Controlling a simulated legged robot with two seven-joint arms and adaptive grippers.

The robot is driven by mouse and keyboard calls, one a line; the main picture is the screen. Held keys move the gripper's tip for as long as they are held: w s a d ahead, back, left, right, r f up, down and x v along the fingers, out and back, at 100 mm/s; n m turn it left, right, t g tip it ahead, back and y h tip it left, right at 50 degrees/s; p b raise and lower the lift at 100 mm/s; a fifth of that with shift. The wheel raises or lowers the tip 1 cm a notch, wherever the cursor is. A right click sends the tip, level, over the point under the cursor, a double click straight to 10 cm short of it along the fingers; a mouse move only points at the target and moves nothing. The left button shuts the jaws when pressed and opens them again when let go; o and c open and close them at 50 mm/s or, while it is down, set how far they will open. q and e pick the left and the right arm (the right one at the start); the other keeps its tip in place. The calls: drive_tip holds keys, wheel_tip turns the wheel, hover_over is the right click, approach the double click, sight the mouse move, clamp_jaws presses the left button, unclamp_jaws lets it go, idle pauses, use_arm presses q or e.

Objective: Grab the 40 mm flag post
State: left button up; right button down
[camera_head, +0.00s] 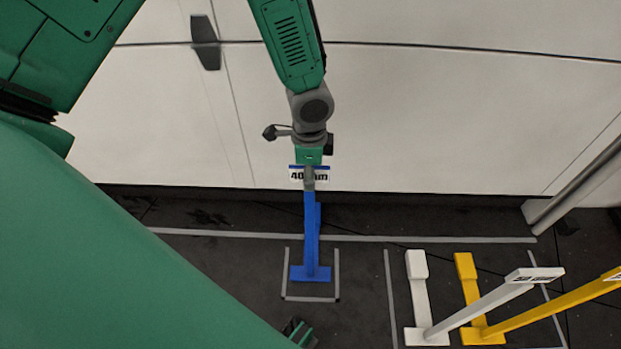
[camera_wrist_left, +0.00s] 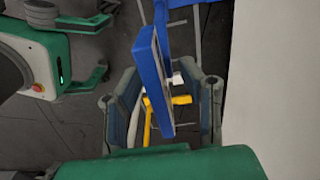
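The blue flag post (camera_head: 312,235) stands upright on its blue base inside a taped rectangle on the dark floor. Its white plate with a blue top edge reads "40" and "mm", partly covered by my gripper. My left gripper (camera_head: 309,176) is at the top of this post, seen from above. In the left wrist view the blue top of the post (camera_wrist_left: 152,70) is between the two grey fingers of my left gripper (camera_wrist_left: 166,100). Gaps show on both sides, so the gripper looks open around it. A small green and dark part at the head view's bottom edge may belong to my right arm.
A white post (camera_head: 480,305) and a yellow post (camera_head: 555,306) stand to the right on the floor, with bases close together. A large white vehicle side (camera_head: 450,120) with a dark handle (camera_head: 206,43) is just behind the blue post. Grey tape lines mark the floor.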

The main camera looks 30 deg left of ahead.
use_arm(q)
drive_tip(key=shift+f, duration=0.2)
idle(0.6)
clamp_jaws()
